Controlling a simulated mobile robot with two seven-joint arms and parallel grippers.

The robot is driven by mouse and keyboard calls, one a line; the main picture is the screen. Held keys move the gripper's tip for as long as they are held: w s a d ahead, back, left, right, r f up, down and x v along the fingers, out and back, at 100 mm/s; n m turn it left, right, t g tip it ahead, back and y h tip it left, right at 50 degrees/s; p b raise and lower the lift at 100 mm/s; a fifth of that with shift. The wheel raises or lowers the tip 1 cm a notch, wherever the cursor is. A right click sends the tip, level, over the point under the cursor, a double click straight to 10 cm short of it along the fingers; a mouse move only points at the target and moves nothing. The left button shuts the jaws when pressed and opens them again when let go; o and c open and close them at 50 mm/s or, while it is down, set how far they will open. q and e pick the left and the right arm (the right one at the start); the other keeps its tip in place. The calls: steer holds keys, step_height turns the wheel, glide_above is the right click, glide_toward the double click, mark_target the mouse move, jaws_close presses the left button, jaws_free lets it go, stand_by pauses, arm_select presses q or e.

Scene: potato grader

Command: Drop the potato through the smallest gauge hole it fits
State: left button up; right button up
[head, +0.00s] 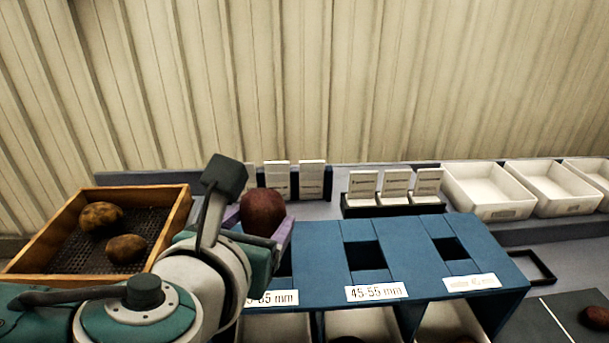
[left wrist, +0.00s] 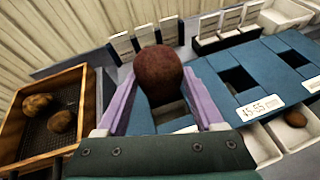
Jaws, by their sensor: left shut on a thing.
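My left gripper (head: 262,222) is shut on a reddish-brown potato (head: 263,205) and holds it above the left part of the blue gauge stand (head: 405,238). In the left wrist view the potato (left wrist: 158,72) sits between the purple fingers, with a dark hole partly visible below it. The stand has a hole (head: 364,257) over the label "45-55 mm" (head: 376,292) and a smaller one (head: 449,248) over a blurred label at the right. The left label (head: 272,298) reads "5-65 mm" where visible; my arm hides its start. My right gripper is out of view.
A wooden tray (head: 172,212) at the left holds two brown potatoes (head: 101,215) (head: 126,248). White bins (head: 452,322) stand under the gauge stand, and some hold potatoes. More white bins (head: 490,209) and card holders (head: 396,202) stand behind. Another potato (head: 597,317) lies on a dark mat at right.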

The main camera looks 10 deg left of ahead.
arm_select(q)
steer(key=shift+f+b, duration=2.3)
steer(key=shift+f, duration=0.35)
steer(key=o, duration=1.6)
steer(key=shift+c, duration=0.2)
